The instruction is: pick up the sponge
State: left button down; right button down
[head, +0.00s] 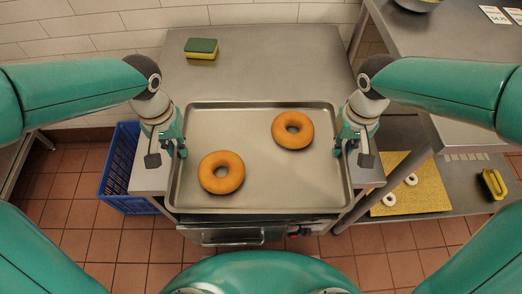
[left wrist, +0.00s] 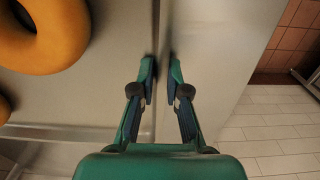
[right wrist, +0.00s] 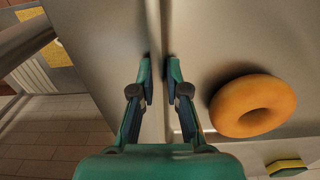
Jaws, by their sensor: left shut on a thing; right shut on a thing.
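The sponge (head: 201,48), yellow with a green top, lies on the steel table near the wall at the back left. It also shows in the right wrist view (right wrist: 287,168) at the lower right corner. My left gripper (head: 175,149) is shut on the left rim of the metal tray (head: 260,206). My right gripper (head: 348,146) is shut on the tray's right rim. The wrist views show the left fingertips (left wrist: 161,68) and right fingertips (right wrist: 159,70) close on either side of the thin rim. Both grippers are apart from the sponge.
Two bagels (head: 221,172) (head: 292,130) lie in the tray. A blue crate (head: 122,165) stands on the floor at left. At right, a lower shelf holds a yellow board (head: 425,192) with pale rings and a yellow-black object (head: 493,184). The table behind the tray is mostly clear.

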pick_arm(q)
jog(key=shift+r, duration=0.15)
pick_arm(e)
jog(key=shift+r, duration=0.15)
